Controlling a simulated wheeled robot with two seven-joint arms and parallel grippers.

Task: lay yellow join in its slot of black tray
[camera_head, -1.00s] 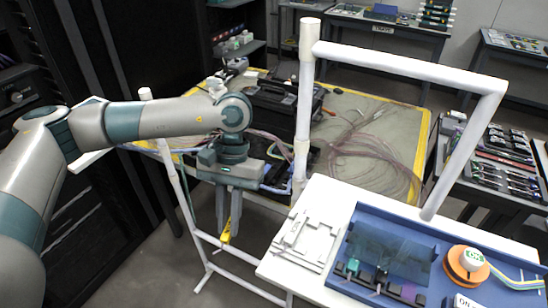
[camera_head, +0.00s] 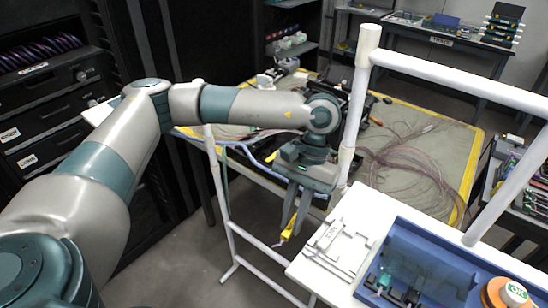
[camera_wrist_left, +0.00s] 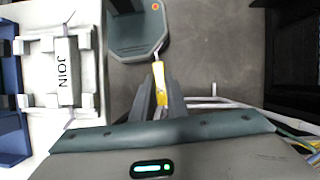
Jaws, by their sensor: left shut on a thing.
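My left gripper (camera_head: 290,230) is shut on the yellow join (camera_head: 288,234), which hangs tilted below the fingertips. In the left wrist view the join (camera_wrist_left: 160,82) sits between the fingers of the left gripper (camera_wrist_left: 164,98), with a thin pale end sticking out past them. The gripper is in the air over the floor, left of the white table and apart from it. I cannot pick out the black tray or its slot with certainty in these views. My right gripper is not in view.
A white fixture (camera_head: 338,250), marked JOIN in the left wrist view (camera_wrist_left: 66,72), lies on the white table (camera_head: 372,212). A blue tray (camera_head: 440,240) is beside it. A white pipe frame (camera_head: 353,110) stands close by my gripper. Behind is a yellow-edged table (camera_head: 455,140) with loose cables.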

